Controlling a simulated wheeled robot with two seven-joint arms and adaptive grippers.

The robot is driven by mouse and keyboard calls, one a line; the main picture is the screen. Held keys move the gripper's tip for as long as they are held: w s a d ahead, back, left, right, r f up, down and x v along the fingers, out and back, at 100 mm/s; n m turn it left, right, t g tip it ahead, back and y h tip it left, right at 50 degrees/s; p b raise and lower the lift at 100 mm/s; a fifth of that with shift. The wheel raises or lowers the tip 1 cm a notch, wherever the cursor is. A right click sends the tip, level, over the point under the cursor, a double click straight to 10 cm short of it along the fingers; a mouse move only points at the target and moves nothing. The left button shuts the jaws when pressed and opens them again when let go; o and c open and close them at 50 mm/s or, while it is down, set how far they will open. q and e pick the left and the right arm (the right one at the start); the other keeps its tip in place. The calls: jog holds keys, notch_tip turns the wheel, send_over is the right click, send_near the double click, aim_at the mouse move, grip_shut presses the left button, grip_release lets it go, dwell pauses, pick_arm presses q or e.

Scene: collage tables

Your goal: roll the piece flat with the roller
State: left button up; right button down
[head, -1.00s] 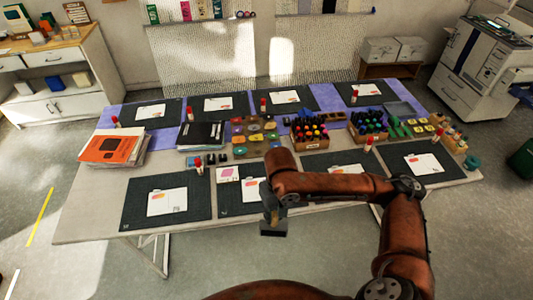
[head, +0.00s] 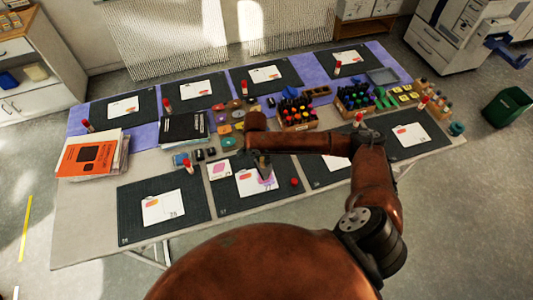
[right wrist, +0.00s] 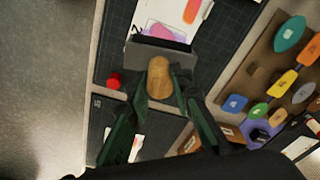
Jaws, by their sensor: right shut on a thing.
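My right gripper (head: 264,168) is over the front-row mat near the table's middle, its jaw tips pointing down. In the right wrist view it (right wrist: 161,84) is shut on the tan wooden handle of the roller (right wrist: 158,70). The roller's wide grey head (right wrist: 140,54) lies beyond the fingertips, over the lower edge of a white card (right wrist: 200,33). A pink-purple piece (right wrist: 163,29) on the card shows just past the head, partly hidden by it. I cannot tell whether the head touches the piece. The card (head: 244,189) also shows in the head view. My left gripper is not in view.
A small red cap (head: 294,182) lies on the mat right of the card. Behind are shape pieces (head: 225,129), a black folder (head: 185,127) and a crate of markers (head: 298,125). A red-tipped glue stick (head: 188,166) stands to the left.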

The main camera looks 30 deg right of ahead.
jog(key=shift+w+d+f+m, duration=0.2)
jog(key=shift+d+f+m, duration=0.25)
jog(key=shift+d+m, duration=0.2)
jog(key=shift+w+d+f, duration=0.1)
jog(key=shift+d+f, duration=0.2)
jog(key=shift+f+m, duration=0.25)
jog(key=shift+f, duration=0.1)
jog(key=shift+f+b, duration=0.2)
jog(key=shift+b, duration=0.35)
pick_arm(q)
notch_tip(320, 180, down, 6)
jog(key=b, duration=0.5)
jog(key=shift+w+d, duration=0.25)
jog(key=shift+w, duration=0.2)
pick_arm(e)
notch_tip(320, 180, down, 4)
jog(key=shift+f, duration=0.1)
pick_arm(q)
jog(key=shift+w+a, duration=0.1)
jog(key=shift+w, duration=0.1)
pick_arm(e)
jog(key=shift+f, duration=0.45)
